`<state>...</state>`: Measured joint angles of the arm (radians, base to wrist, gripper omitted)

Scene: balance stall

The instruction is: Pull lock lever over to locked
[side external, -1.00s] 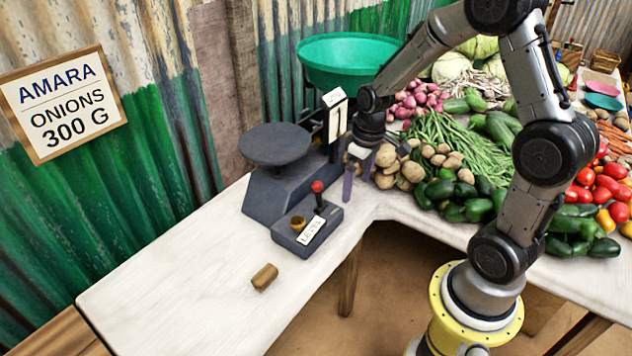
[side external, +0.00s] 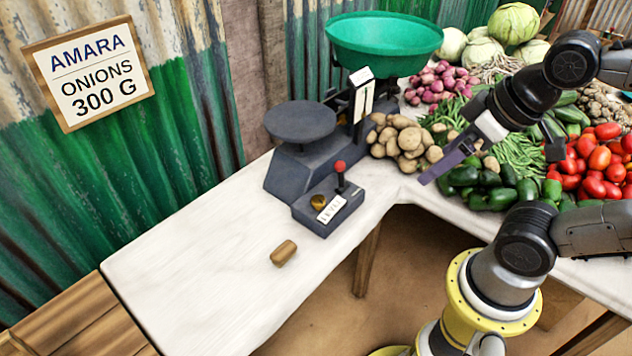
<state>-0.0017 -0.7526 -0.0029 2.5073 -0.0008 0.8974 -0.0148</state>
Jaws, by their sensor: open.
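The lock lever (side external: 341,178) is a short dark stick with a red ball knob. It stands nearly upright on a small grey box (side external: 327,206) at the front of the balance scale. The box has a brass knob (side external: 319,202) and a white label (side external: 331,209). The dark scale (side external: 301,160) carries a round flat plate (side external: 300,121) and a green basin (side external: 382,42). My gripper (side external: 488,166) is open and empty, well to the right of the lever, above the vegetables. It touches neither lever nor scale.
A small brown block (side external: 284,253) lies on the white table (side external: 200,290). Potatoes (side external: 402,140) stand right of the scale, with onions, green peppers (side external: 490,190) and tomatoes (side external: 595,165) beyond. The table's left part is clear. A sign (side external: 88,72) hangs on the wall.

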